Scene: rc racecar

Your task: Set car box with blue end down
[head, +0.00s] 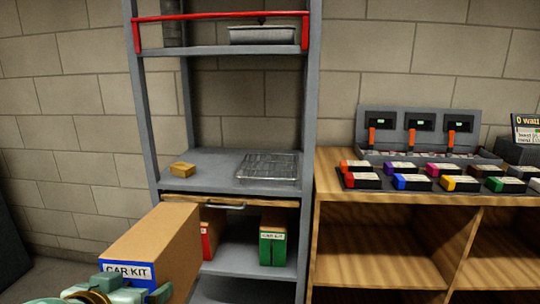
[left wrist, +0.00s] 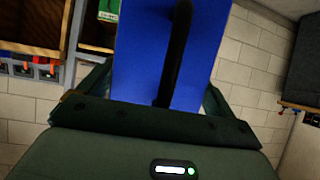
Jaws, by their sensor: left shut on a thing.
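The car box (head: 152,244) is a brown carton with a white "CAR KIT" label and blue on its near end, at the lower left of the head view. My left gripper (head: 108,290) is shut on it at that near end. The box is tilted, its plain brown end pointing away towards the shelf rack. In the left wrist view the blue end of the car box (left wrist: 138,60) fills the space between the gripper's dark fingers, with a dark bar across it. The box's underside is hidden. My right gripper is in neither view.
A small yellow block (head: 181,169) and wire basket (head: 267,167) lie above. A wooden bench (head: 380,205) with chargers (head: 413,128) and battery packs stands right.

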